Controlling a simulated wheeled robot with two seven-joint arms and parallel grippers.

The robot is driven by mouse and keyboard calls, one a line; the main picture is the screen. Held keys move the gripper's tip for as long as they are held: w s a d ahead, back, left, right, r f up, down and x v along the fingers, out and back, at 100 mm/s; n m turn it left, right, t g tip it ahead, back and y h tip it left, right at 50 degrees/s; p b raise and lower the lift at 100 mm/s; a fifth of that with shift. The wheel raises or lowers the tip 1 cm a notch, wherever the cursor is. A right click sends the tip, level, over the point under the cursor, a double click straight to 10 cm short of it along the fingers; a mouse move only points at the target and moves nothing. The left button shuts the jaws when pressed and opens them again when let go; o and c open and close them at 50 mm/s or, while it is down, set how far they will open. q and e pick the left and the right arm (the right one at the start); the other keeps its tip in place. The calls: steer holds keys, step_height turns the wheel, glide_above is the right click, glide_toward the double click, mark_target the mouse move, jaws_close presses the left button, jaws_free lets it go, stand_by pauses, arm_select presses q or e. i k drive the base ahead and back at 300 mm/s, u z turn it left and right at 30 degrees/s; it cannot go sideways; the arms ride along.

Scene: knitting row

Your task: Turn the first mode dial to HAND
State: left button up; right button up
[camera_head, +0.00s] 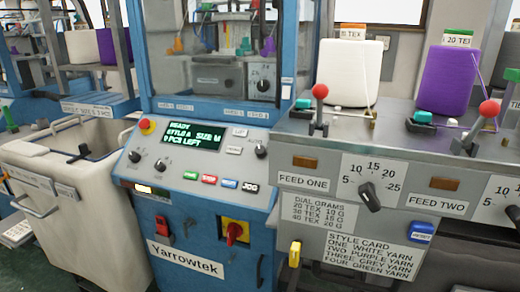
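The blue knitting machine's sloped control panel (195,152) is in the middle of the view. A small black knob (261,151) sits at its right side, with small print around it that I cannot read. Another small black knob (134,156) sits at its left side. I cannot tell from the print which is the mode dial or where it points. The green display (194,135) reads READY, a style line, SIZE M and 9 PCS LEFT. Neither of my grippers is in view.
A red emergency button (146,126) and several push buttons (209,179) share the panel. A red-and-yellow rotary switch (235,231) is below. A cream bin (75,205) stands left. The yarn feed unit (330,165), with dials, levers and cones, juts forward at right.

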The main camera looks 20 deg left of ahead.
mark_target(261, 152)
steer(key=u, duration=0.65)
steer(key=i, duration=0.35)
steer(key=u, duration=1)
